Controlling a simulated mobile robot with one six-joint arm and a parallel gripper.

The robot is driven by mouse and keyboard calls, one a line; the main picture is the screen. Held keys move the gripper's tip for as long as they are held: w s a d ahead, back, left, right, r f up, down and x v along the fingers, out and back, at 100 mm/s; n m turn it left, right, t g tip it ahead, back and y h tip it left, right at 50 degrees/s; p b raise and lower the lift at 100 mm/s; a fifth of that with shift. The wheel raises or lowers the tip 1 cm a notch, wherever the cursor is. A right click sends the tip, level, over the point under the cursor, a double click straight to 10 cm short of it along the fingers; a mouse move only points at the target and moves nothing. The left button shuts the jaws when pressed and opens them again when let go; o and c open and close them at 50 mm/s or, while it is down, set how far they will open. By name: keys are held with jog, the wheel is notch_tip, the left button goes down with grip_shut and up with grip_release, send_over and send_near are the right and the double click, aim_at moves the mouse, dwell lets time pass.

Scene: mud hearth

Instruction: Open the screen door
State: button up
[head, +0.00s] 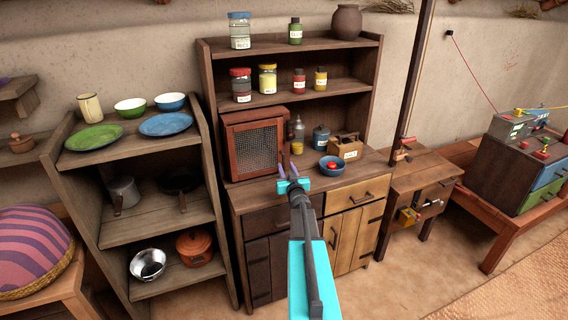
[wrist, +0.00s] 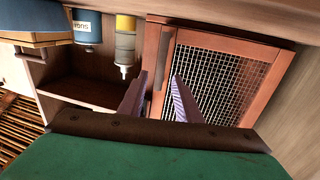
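The screen door (head: 255,148) has a reddish-brown wooden frame around wire mesh, on a small cabinet standing on the wooden sideboard. It looks shut. In the wrist view, the door (wrist: 224,78) fills the right half, with a dark upright handle (wrist: 161,60) on its left frame piece. My gripper (head: 289,168) is in front of the door's lower right edge in the head view. In the wrist view, my gripper (wrist: 157,84) has its two purple fingers apart, with the handle lying between their tips in the picture. Nothing is held. Whether the fingers touch the handle cannot be told.
Right of the cabinet stand a yellow-labelled bottle (head: 298,130), a blue canister (head: 321,137), a wooden box (head: 345,147) and a blue bowl (head: 331,166). Jars stand on the shelf above (head: 349,96). Another shelf unit (head: 145,158) with dishes stands left.

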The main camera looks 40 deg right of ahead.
aim_at(284, 161)
jog(key=shift+p+x, duration=0.55)
jog(key=shift+x, duration=1.5)
grip_shut()
